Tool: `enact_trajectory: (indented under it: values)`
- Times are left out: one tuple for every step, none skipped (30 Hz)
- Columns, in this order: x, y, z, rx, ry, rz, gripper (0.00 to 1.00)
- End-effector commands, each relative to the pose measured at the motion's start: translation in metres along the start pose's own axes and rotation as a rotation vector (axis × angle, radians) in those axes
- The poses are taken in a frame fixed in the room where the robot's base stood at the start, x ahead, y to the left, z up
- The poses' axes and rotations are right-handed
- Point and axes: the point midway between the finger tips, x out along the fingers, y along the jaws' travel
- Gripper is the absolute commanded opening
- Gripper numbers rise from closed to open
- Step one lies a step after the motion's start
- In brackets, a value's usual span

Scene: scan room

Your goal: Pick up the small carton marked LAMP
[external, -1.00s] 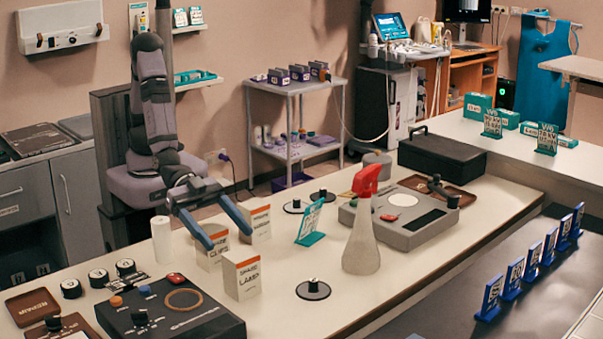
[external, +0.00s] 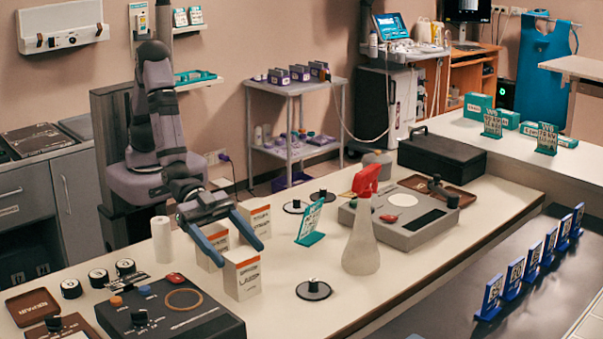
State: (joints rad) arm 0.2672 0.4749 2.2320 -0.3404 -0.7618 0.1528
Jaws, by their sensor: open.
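The small carton marked LAMP (external: 242,276) stands upright on the white counter, white with an orange band near its top. My gripper (external: 243,257) is open and points down toward it, with its two blue fingers on either side of the carton's top in the picture. I cannot tell whether the fingers touch it. A second similar carton (external: 212,245) stands just behind and to the left, partly hidden by my fingers. A third carton (external: 257,220) stands behind to the right.
A spray bottle (external: 361,240) with a red head stands to the right. A black round stand (external: 313,290) lies in front right, and a dark control box (external: 170,310) at front left. A white roll (external: 161,240) and a teal sign holder (external: 310,222) stand close by.

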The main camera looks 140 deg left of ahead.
Motion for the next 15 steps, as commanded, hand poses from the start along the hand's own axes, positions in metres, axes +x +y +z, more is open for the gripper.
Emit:
enact_trajectory:
  values:
    - [0.005,-0.001,0.0,0.0,-0.002,-0.001,0.73]
    - [0.009,0.0,0.0,0.0,-0.002,0.0,0.73]
    - [0.013,0.0,0.0,0.0,-0.001,0.0,0.73]
    - [0.016,0.0,0.0,0.0,-0.001,0.0,0.73]
    - [0.018,0.0,0.0,0.0,-0.001,0.0,0.73]
    - [0.021,0.0,0.0,0.0,-0.001,0.0,0.73]
    - [0.022,0.0,0.0,0.0,-0.001,0.0,0.73]
    - [0.024,0.0,0.0,0.0,-0.001,0.0,0.73]
    - [0.025,0.0,0.0,0.0,-0.001,0.0,0.73]
    - [0.025,0.0,0.0,0.0,-0.001,0.0,0.73]
    - [0.026,0.0,0.0,0.0,0.0,0.0,0.73]
    - [0.026,0.0,0.0,0.0,0.0,0.0,0.73]
    - [0.026,0.0,0.0,0.0,0.0,0.0,0.73]
    - [0.026,0.0,0.0,0.0,0.0,0.0,0.73]
    - [0.026,0.0,0.0,0.0,0.0,0.0,0.73]
